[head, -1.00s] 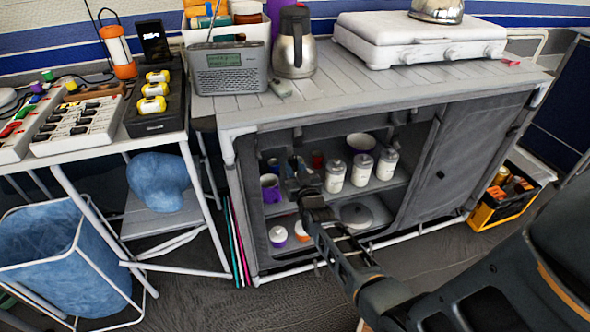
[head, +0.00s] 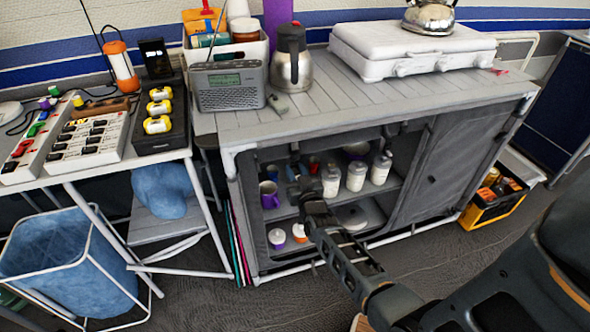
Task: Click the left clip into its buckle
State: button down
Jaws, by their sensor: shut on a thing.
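My gripper (head: 303,178) is at the open left part of the grey fabric cabinet (head: 330,126), in front of its upper shelf. It is dark and small in view, and its jaws are shut on what appears to be the left clip, which they mostly hide. A dark strap or buckle piece (head: 294,149) hangs from the cabinet's top edge, just above my gripper. Another dark strap piece (head: 404,128) hangs farther right along that edge. I cannot tell whether the left clip and its buckle touch.
White bottles (head: 356,173) and a purple mug (head: 269,194) stand on the upper shelf near my gripper. Jars (head: 277,238) and a grey lid (head: 350,216) are lower down. A side table with a blue bin (head: 65,260) stands left. A yellow-black crate (head: 490,204) is right.

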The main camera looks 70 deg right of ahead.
jog(key=c, duration=1)
grip_release()
jog(key=p+v, duration=0.1)
jog(key=v, duration=0.6)
jog(key=shift+s+a, duration=0.25)
jog(key=shift+s, duration=0.05)
